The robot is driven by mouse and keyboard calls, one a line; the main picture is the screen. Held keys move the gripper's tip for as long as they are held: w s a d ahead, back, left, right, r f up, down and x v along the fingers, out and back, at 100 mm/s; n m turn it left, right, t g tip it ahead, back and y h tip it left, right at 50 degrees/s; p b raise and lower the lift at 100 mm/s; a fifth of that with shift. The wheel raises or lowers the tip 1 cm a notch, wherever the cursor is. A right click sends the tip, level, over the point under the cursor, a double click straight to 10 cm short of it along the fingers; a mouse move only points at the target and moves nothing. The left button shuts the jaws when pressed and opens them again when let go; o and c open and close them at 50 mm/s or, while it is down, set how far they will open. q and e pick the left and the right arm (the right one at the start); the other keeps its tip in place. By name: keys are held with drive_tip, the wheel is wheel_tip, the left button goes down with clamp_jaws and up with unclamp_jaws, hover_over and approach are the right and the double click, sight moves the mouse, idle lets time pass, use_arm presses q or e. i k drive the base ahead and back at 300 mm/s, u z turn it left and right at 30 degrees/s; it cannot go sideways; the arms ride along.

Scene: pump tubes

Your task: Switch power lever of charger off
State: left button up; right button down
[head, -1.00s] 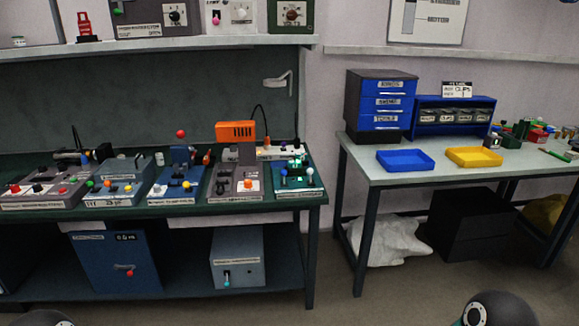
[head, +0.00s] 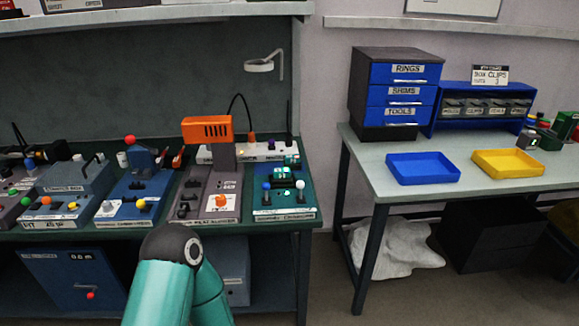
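I cannot read a label that marks any device as the charger. A teal device (head: 283,201) with a blue knob (head: 266,187) and a white knob (head: 300,186) stands at the bench's right end. To its left is a grey device (head: 210,195) with an orange head (head: 207,129) and an orange knob (head: 221,201). A white strip (head: 262,151) with coloured knobs lies behind them. Under the bench, a blue box (head: 65,280) carries a red-tipped lever (head: 90,295). A grey box beside it is mostly hidden behind my arm. Neither gripper shows.
A blue device (head: 130,190) and other control boxes fill the bench's left. The right table holds a blue tray (head: 422,168), a yellow tray (head: 508,163) and a drawer cabinet (head: 395,90). A white sack (head: 390,248) lies below. A lamp (head: 260,66) hangs above the bench.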

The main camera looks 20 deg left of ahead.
sight(265, 186)
drive_tip(key=u, duration=0.45)
drive_tip(key=i, duration=1.2)
drive_tip(key=u, duration=0.9)
drive_tip(key=k, duration=0.9)
drive_tip(key=u, duration=0.1)
drive_tip(key=i, duration=1.15)
